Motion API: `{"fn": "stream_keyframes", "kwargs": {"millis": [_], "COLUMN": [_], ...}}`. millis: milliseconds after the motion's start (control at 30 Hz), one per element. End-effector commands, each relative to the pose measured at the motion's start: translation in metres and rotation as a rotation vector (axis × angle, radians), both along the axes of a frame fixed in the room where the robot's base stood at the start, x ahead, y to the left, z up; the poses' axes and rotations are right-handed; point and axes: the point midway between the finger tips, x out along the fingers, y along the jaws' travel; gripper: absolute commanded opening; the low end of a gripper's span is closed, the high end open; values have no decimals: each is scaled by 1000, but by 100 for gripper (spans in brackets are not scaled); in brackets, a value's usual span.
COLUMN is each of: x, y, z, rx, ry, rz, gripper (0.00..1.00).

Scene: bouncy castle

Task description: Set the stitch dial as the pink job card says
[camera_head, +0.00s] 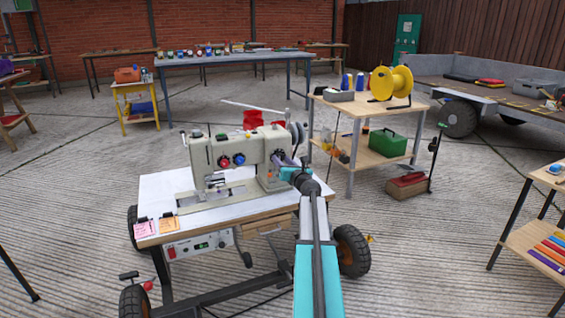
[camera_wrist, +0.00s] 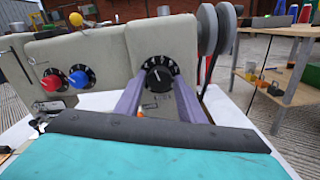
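A cream sewing machine (camera_head: 235,152) stands on a white-topped wheeled table. In the wrist view, a black dial (camera_wrist: 160,76) with white marks is on its right-hand part; its small label is not legible.
An orange card (camera_head: 169,224) is right of the pink one. A control box (camera_head: 197,245) is under the tabletop. Grey discs (camera_wrist: 216,30) rise close to the right of the black dial. A wooden bench (camera_head: 375,105) with a yellow reel (camera_head: 391,82) stands behind right.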

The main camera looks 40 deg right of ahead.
Motion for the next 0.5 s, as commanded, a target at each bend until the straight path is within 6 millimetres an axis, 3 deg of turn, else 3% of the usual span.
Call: {"fn": "stream_keyframes", "kwargs": {"millis": [33, 167, 500], "x": [0, 0, 0], "y": [0, 0, 0], "z": [0, 0, 1], "rx": [0, 0, 25], "ry": [0, 0, -9], "rz": [0, 0, 0], "gripper": [27, 8, 8]}}
